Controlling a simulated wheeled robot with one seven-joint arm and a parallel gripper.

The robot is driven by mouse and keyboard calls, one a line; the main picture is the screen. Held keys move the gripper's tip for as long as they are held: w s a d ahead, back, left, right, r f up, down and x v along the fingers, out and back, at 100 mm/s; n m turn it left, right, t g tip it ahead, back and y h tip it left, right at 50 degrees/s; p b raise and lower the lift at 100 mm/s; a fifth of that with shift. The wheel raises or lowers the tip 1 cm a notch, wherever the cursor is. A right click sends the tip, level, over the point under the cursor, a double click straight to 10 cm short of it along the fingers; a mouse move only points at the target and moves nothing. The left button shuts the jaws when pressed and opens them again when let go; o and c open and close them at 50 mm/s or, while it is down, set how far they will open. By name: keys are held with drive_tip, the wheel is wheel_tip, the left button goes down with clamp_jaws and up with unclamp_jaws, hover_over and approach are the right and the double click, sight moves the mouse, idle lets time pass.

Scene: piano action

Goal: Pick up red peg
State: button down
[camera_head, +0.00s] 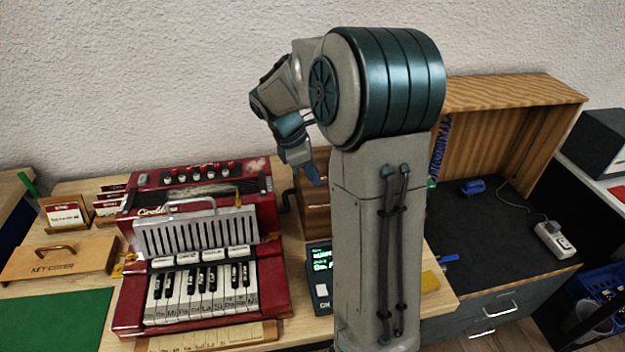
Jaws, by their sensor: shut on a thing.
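The held thing is too small and too hidden to make out. My arm covers the middle of the view.
A small dark device with a green-lit screen (321,263) stands right of the red box. A wooden block with a handle (58,259) and a green mat (55,322) lie at the left. A wooden open-fronted case (513,96) stands behind a dark surface at the right.

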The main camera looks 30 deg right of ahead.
drive_tip(key=s+d+r, duration=0.6)
drive_tip(key=d+r, duration=0.2)
drive_tip(key=d, duration=0.2)
drive_tip(key=shift+r, duration=0.2)
